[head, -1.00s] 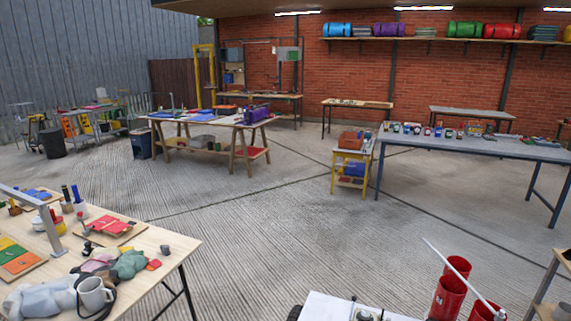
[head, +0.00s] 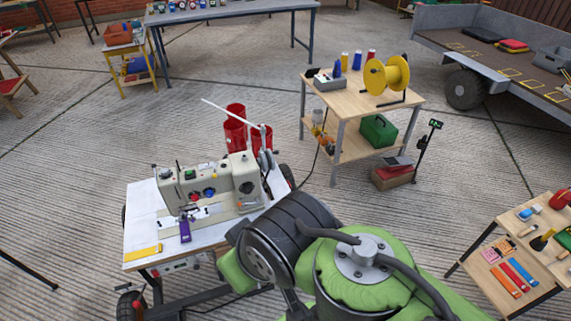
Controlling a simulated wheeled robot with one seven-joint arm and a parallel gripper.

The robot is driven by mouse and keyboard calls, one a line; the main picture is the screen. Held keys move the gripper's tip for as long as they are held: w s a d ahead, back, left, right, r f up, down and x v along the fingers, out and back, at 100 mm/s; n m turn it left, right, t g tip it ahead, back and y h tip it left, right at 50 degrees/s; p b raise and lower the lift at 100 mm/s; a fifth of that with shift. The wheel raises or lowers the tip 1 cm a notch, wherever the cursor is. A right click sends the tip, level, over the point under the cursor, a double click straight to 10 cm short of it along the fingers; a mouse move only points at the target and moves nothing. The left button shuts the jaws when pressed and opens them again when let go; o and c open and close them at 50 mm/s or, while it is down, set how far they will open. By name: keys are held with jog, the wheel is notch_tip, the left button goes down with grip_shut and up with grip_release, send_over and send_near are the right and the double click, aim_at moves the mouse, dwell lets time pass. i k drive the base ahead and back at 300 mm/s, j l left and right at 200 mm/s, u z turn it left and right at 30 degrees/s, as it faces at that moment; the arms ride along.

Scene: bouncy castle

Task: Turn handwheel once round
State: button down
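A cream sewing machine (head: 212,185) stands on a white-topped wheeled table (head: 142,205). A grey round part at its right end looks like the handwheel (head: 266,158). It is seen nearly edge-on, so its grip and turn position cannot be told. My green and black arm fills the lower middle and right, in front of the table's right corner. My gripper does not show, so its distance from the handwheel cannot be told.
Red tubes (head: 236,128) stand behind the machine. A purple item (head: 185,230) and a yellow strip (head: 143,253) lie in front of it. A wooden table (head: 338,92) with a yellow reel (head: 387,74) stands behind right.

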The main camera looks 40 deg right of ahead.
aim_at(262, 162)
jog(key=k+l, duration=0.15)
jog(key=l, duration=0.25)
jog(key=k+l, duration=0.1)
jog(key=l, duration=0.3)
jog(key=k+l+u, duration=0.1)
jog(key=l, duration=0.25)
jog(key=k+l, duration=0.15)
jog(key=l, duration=0.25)
jog(key=l+u, duration=0.1)
jog(key=l, duration=1.3)
